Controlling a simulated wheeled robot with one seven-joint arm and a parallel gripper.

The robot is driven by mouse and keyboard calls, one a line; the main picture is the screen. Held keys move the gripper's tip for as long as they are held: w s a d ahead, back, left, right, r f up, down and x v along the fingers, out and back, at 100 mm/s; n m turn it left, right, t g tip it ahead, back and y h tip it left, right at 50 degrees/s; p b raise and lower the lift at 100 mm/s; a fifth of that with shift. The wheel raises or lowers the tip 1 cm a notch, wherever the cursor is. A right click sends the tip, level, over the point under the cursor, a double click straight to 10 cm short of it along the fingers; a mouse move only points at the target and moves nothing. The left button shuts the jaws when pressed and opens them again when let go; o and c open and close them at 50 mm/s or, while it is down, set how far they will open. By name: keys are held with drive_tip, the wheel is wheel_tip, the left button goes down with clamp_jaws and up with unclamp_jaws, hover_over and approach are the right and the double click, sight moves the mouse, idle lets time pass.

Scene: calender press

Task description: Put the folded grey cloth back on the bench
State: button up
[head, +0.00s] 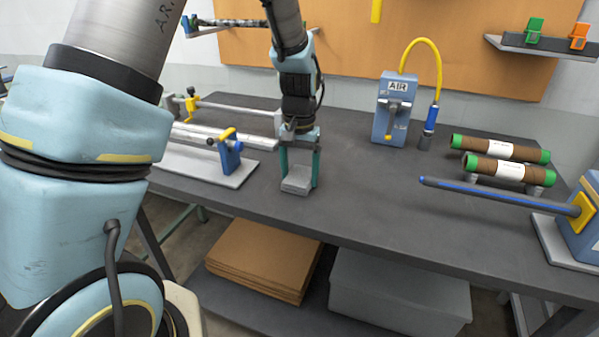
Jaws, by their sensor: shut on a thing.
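The folded grey cloth (297,181) is a small, flat grey block in the middle of the head view. My gripper (299,168) points down with its two teal fingers on either side of the cloth and is shut on it. The cloth is over the dark grey bench (350,185), near its front edge. I cannot tell whether its underside touches the bench top.
A roller stand (230,155) is close to the left of my gripper. A blue AIR unit (392,110) stands behind to the right. Two brown rolls (495,168) and a blue rod (490,190) are at the right. Bench top between is clear.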

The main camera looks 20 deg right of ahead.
sight(300, 177)
drive_tip(key=o, duration=1)
drive_tip(key=shift+f, duration=0.1)
wheel_tip(300, 177, up, 12)
drive_tip(key=shift+r+b, duration=0.15)
drive_tip(key=shift+b, duration=0.8)
drive_tip(key=shift+s, duration=0.1)
